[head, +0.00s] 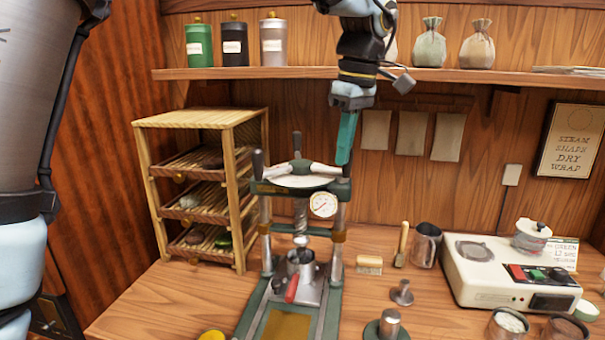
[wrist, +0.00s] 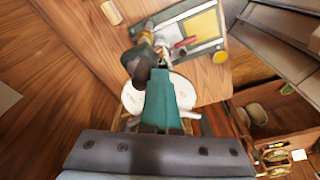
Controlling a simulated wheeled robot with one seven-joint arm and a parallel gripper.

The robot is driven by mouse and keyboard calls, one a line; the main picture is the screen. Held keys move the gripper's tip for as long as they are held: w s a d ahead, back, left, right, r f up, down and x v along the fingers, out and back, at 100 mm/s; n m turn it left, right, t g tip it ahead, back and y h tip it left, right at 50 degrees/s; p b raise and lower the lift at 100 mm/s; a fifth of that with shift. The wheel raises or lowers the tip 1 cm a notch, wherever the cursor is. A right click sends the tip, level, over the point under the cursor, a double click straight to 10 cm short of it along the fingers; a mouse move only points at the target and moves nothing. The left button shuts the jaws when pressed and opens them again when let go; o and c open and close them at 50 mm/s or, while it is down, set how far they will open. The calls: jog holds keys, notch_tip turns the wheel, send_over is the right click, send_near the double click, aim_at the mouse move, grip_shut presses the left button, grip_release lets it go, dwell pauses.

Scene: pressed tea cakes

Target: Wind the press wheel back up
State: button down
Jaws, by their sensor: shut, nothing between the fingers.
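The press wheel (head: 300,181) is a pale disc with spoke handles and dark grips, on top of the green press frame (head: 337,235). A threaded screw (head: 300,215) runs down from it towards a metal mould (head: 306,268) with a red handle (head: 291,289). My gripper (head: 344,160) points down at the wheel's right side, its teal fingers shut and empty, close to the right-hand grip. I cannot tell whether they touch. In the wrist view my gripper (wrist: 161,75) covers part of the wheel (wrist: 133,99).
A round gauge (head: 323,204) faces forward on the press. A wooden drying rack (head: 200,119) stands to the left, and a heating unit (head: 485,283) to the right. A shelf (head: 300,73) with tins and pouches runs behind my arm. Small metal weights (head: 401,292) stand right of the press.

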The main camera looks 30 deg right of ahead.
jog(key=shift+s, duration=0.1)
notch_tip(320, 180, up, 8)
jog(key=a+p, duration=0.1)
jog(key=p, duration=0.4)
jog(key=shift+s+a+f, duration=0.25)
jog(key=shift+s+a, duration=0.05)
jog(key=shift+s, duration=0.1)
dwell(0.5)
